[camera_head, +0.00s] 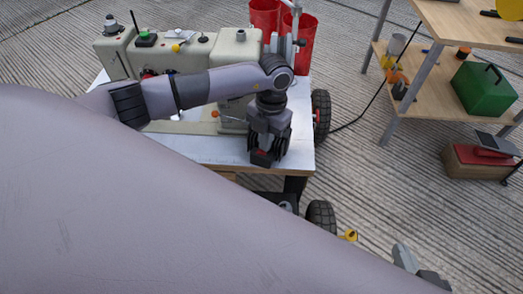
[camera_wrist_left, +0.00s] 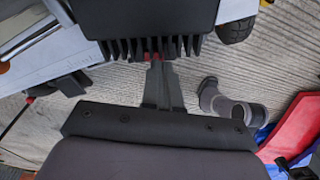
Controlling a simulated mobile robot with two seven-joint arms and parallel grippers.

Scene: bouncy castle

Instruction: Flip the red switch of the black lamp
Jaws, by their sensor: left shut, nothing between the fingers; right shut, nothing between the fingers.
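The black lamp (camera_wrist_left: 150,15) fills the top middle of the left wrist view, with a row of fins along its lower edge. Small red parts (camera_wrist_left: 157,57) show between the fins; I cannot tell which is the switch. My left gripper (camera_wrist_left: 157,65) is shut and empty, its fingertips right at the fins; contact cannot be told. In the head view my left gripper (camera_head: 268,130) is over the cart's front right corner, where its black shapes merge with the lamp's. My right gripper (camera_head: 403,255) is shut and empty at the lower right, well away from the cart.
A white-topped cart (camera_head: 200,150) carries beige machinery (camera_head: 185,52). Red buckets (camera_head: 303,45) stand behind it. A wooden shelf (camera_head: 470,25) with a green box (camera_head: 485,88) is at the right. A red case (camera_head: 480,155) sits lower right. Floor between cart and shelf is mostly clear.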

